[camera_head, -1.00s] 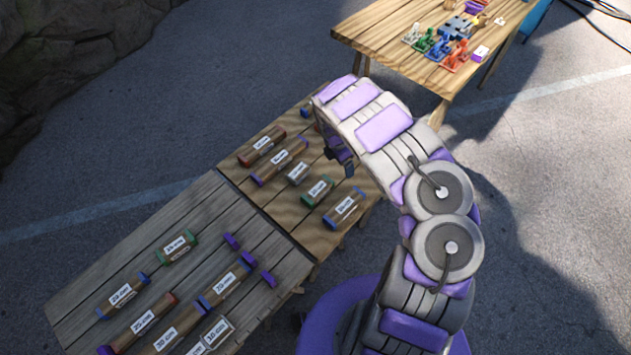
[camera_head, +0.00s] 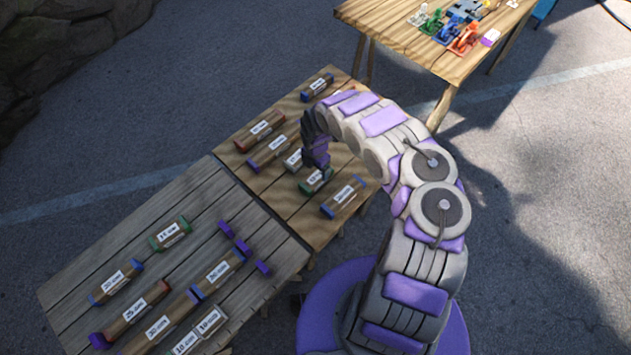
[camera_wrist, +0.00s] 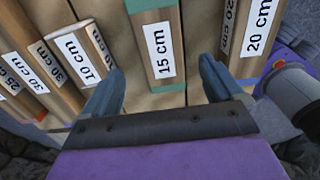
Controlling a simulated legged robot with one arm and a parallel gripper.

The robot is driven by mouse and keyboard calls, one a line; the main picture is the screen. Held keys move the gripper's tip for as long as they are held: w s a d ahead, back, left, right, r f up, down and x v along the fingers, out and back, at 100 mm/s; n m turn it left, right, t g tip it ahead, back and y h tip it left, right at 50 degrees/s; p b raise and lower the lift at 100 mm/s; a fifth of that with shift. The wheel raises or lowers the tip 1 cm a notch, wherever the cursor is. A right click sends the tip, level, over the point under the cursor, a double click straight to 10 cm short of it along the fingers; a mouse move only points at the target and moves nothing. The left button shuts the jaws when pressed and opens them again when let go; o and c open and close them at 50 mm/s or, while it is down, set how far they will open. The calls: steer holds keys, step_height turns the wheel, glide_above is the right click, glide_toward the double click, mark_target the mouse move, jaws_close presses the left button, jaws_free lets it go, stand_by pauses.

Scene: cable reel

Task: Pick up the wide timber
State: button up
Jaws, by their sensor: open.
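Several labelled timbers lie on the lighter table. No label says "wide", so I cannot tell for certain which is the wide timber. A 15 cm timber with green ends (camera_wrist: 158,45) lies between my fingers in the wrist view, and partly shows in the head view (camera_head: 316,183). My gripper (camera_wrist: 160,82) is open, its fingers on either side of that timber's near end and apart from it. In the head view my gripper (camera_head: 316,158) is just above this timber and hides part of it. A 10 cm timber (camera_wrist: 80,55) lies to the left and a blue-ended 20 cm timber (camera_head: 345,196) to the right.
The grey plank table (camera_head: 190,195) at the front left holds several more timbers and purple blocks. Longer timbers (camera_head: 260,130) lie left of my gripper. A second table (camera_head: 400,38) with small coloured clamps stands at the back right.

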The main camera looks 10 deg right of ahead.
mark_target(314, 176)
steer(key=f, duration=0.2)
steer(key=shift+d+f+b, duration=0.3)
steer(key=shift+a+f, duration=0.35)
steer(key=shift+f, duration=0.05)
step_height(314, 176, down, 4)
steer(key=shift+a+r+b, duration=0.15)
steer(key=shift+b, duration=0.9)
steer(key=shift+d+f, duration=0.2)
steer(key=shift+f, duration=0.15)
steer(key=shift+d, duration=0.3)
steer(key=shift+c, duration=0.2)
steer(key=shift+a, duration=0.3)
steer(key=c, duration=0.7)
steer(key=shift+d, duration=0.15)
steer(key=c, duration=0.4)
